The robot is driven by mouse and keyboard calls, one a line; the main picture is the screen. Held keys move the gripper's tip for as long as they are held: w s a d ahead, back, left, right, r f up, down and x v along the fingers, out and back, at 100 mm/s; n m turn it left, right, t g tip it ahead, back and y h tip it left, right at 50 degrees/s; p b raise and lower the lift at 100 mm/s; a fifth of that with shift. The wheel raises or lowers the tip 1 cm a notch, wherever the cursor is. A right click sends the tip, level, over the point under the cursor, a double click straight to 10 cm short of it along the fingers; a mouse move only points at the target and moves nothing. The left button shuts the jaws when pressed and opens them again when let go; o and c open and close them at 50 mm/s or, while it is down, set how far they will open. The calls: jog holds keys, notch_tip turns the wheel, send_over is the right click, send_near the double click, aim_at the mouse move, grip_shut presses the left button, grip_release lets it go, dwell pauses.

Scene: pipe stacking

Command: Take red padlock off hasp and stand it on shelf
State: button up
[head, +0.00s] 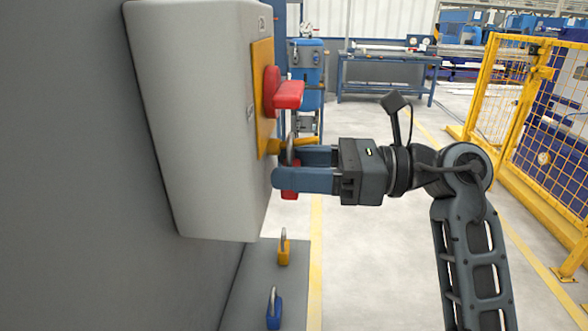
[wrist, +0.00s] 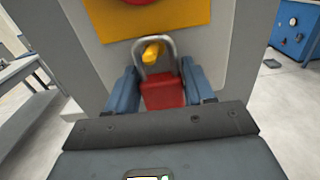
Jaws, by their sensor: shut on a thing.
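The red padlock (wrist: 163,92) hangs upright, with its steel shackle around the yellow hasp (wrist: 152,51) on the front of the grey box. My gripper (wrist: 158,90) is shut on the padlock's red body, one blue finger on each side. In the head view the gripper (head: 285,178) reaches in from the right, and its fingers hide most of the padlock (head: 289,194). The hasp (head: 280,146) shows there just above the fingers. The grey shelf (head: 262,300) lies below the box, with a yellow padlock (head: 283,250) and a blue padlock (head: 273,310) standing on it.
The grey box (head: 195,120) on the wall carries a yellow plate (head: 262,95) with a red switch handle (head: 287,95) above the hasp. A yellow mesh fence (head: 550,120) stands at the right. A workbench (head: 385,65) is far back. Open floor lies between.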

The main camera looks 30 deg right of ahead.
jog(key=shift+s+d+r, duration=0.1)
jog(key=shift+d+r, duration=0.05)
jog(key=shift+r, duration=0.6)
jog(key=b+v, duration=0.2)
jog(key=v, duration=1.5)
jog(key=shift+s+d, duration=0.2)
jog(key=shift+d, duration=0.05)
jog(key=shift+f+b, duration=0.2)
jog(key=shift+b, duration=0.5)
jog(key=b+v, duration=0.1)
jog(key=v, duration=0.6)
jog(key=shift+d+b, duration=0.2)
jog(key=shift+b, duration=0.2)
jog(key=shift+s, duration=0.15)
